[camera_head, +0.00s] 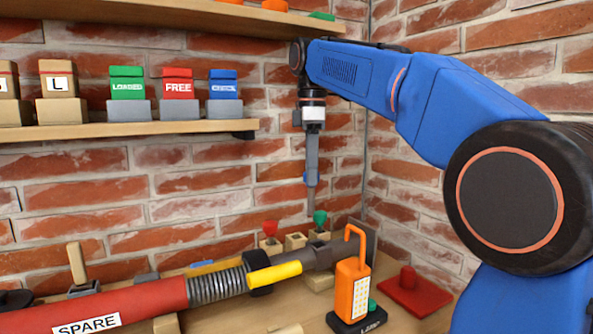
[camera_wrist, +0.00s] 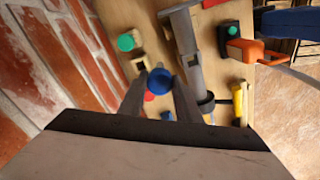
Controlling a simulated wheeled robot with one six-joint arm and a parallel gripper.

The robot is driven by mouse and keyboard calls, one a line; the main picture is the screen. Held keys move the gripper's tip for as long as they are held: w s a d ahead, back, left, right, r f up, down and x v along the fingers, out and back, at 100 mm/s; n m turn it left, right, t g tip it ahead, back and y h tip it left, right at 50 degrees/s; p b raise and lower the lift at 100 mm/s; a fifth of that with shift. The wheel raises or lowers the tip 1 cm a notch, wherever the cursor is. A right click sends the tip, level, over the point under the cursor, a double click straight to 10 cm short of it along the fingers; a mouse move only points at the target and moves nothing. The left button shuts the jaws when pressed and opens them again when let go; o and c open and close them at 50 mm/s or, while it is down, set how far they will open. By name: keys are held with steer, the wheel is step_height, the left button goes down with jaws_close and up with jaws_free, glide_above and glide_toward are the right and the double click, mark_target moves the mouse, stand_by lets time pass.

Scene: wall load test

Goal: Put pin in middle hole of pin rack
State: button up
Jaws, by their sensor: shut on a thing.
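My gripper (camera_head: 312,184) points straight down above the bench and is shut on a blue pin (camera_wrist: 161,82). In the wrist view the pin's round blue head shows between the two fingers; its lower part is hidden. The pin rack is below, a row of wooden blocks. A red pin (camera_head: 270,229) stands in the left block and a green pin (camera_head: 320,218) in the right one. The middle block (camera_head: 295,241) has an empty dark hole. In the wrist view the green pin (camera_wrist: 126,42) and part of the red pin (camera_wrist: 149,97) flank the middle block (camera_wrist: 140,64).
A red cylinder (camera_head: 95,308) marked SPARE with a spring and grey rod lies in front of the rack. An orange hooked device (camera_head: 352,290) stands to the right, near a red block (camera_head: 408,287). A shelf (camera_head: 130,131) with labelled blocks hangs on the brick wall.

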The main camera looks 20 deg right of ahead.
steer(key=w+a+f, duration=0.1)
steer(key=w+f, duration=0.5)
steer(key=shift+a+f+n, duration=0.4)
stand_by(0.3)
steer(key=shift+f, duration=2.25)
stand_by(2.0)
steer(key=o, duration=1.8)
steer(key=shift+r, duration=4.05)
